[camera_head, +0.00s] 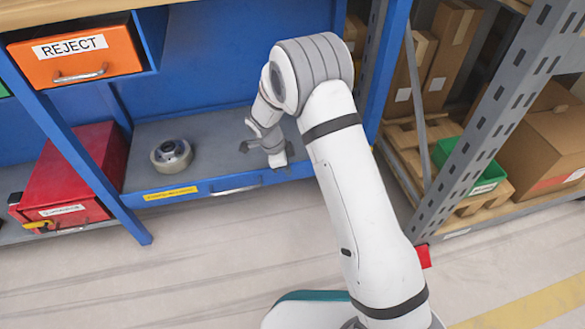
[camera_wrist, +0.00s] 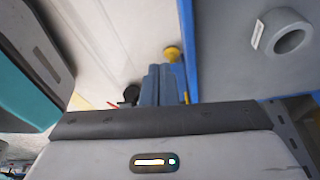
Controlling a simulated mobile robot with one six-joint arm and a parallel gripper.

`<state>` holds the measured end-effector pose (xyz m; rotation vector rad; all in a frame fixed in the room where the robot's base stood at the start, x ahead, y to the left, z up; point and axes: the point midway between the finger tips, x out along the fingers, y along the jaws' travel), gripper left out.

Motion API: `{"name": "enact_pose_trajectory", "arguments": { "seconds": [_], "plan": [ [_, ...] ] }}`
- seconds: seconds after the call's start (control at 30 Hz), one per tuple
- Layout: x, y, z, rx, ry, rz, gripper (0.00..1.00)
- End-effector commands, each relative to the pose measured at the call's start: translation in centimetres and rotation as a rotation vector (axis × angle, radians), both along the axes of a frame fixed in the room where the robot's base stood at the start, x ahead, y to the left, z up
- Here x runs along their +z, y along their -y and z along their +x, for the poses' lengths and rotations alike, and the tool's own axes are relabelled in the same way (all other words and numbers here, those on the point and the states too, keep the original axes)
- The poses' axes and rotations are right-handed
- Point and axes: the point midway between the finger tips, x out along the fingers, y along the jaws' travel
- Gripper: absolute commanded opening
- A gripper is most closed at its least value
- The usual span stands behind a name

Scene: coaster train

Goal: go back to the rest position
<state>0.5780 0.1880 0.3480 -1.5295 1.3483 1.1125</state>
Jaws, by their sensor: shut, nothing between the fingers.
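My gripper (camera_head: 278,160) hangs over the right part of the grey lower shelf (camera_head: 215,135) of the blue bench in the head view. Its shut fingers (camera_wrist: 163,72) show at the middle of the wrist view, with nothing between them. A round metal part with a hollow centre (camera_head: 171,155) lies on the shelf, left of my gripper and apart from it. In the wrist view a grey ring-shaped part (camera_wrist: 285,32) lies at the upper right, clear of the fingers.
A red box (camera_head: 75,175) stands left of the blue post. An orange REJECT drawer (camera_head: 75,55) is above. A grey rack (camera_head: 490,110) with cartons (camera_head: 550,140) and a green bin (camera_head: 470,165) stands to the right. The floor (camera_head: 190,280) in front is clear.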

Motion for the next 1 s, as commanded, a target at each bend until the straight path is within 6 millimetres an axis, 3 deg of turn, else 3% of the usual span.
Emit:
{"name": "enact_pose_trajectory", "arguments": {
  "seconds": [0.33,0.47,0.57,0.67,0.8,1.0],
  "plan": [
    [0.1,0.2,0.1,-0.003,0.001,0.000,0.00],
    [2.7,0.8,0.1,0.019,-0.003,0.006,0.00],
    [7.7,2.0,-0.3,0.077,-0.017,0.018,0.00],
    [14.5,3.9,-1.1,0.170,-0.039,0.035,0.00],
    [23.7,6.7,-3.1,0.315,-0.069,0.060,0.00],
    [35.6,10.5,-6.8,0.532,-0.097,0.089,0.00]
  ]
}}
